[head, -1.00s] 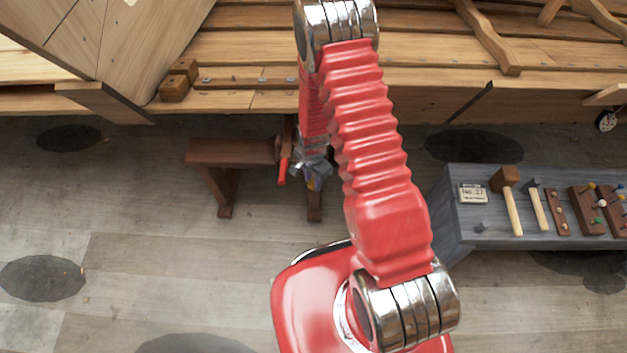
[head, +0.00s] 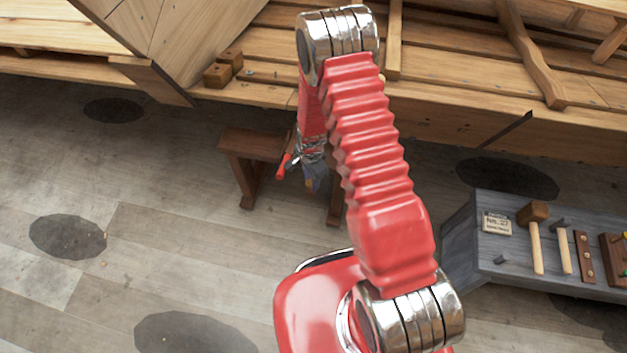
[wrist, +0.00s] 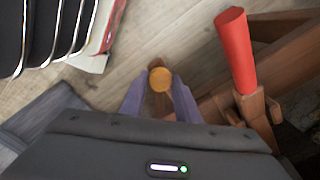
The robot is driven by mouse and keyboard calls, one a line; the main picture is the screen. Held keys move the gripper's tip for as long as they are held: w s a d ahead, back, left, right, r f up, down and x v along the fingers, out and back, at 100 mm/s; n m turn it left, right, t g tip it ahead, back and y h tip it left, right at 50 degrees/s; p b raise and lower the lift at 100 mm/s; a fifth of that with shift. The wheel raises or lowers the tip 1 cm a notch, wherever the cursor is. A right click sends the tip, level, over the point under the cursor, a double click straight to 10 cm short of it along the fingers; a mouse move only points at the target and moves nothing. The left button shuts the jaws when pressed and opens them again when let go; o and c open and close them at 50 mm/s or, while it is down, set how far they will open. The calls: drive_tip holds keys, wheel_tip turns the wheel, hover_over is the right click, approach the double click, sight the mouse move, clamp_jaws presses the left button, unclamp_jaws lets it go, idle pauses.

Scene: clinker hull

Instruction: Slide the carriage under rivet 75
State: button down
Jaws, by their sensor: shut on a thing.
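A brown wooden bench-like stand (head: 250,143), which may be the carriage, is on the floor below the hull (head: 440,115). A red tapered handle (head: 284,165) is at its right end and stands large in the wrist view (wrist: 237,50). My gripper (head: 314,180) is beside that handle, partly hidden by my arm. In the wrist view its two purple fingers (wrist: 160,95) are shut on a round orange-brown knob (wrist: 160,79). What the knob joins to is mostly hidden. No rivet number is readable.
A grey bench (head: 560,262) at the right bears a mallet (head: 534,212), a hammer (head: 560,228), a peg block and a sign reading No. 27 (head: 497,222). Two wooden blocks (head: 222,70) sit on the hull. Open plank floor (head: 160,240) lies at the left.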

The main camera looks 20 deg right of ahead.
drive_tip(key=shift+w, duration=0.2)
drive_tip(key=c, duration=1.3)
unclamp_jaws()
drive_tip(key=shift+s, duration=0.15)
drive_tip(key=shift+c, duration=0.2)
drive_tip(key=shift+r, duration=0.1)
wheel_tip(320, 180, up, 14)
drive_tip(key=shift+f, duration=0.2)
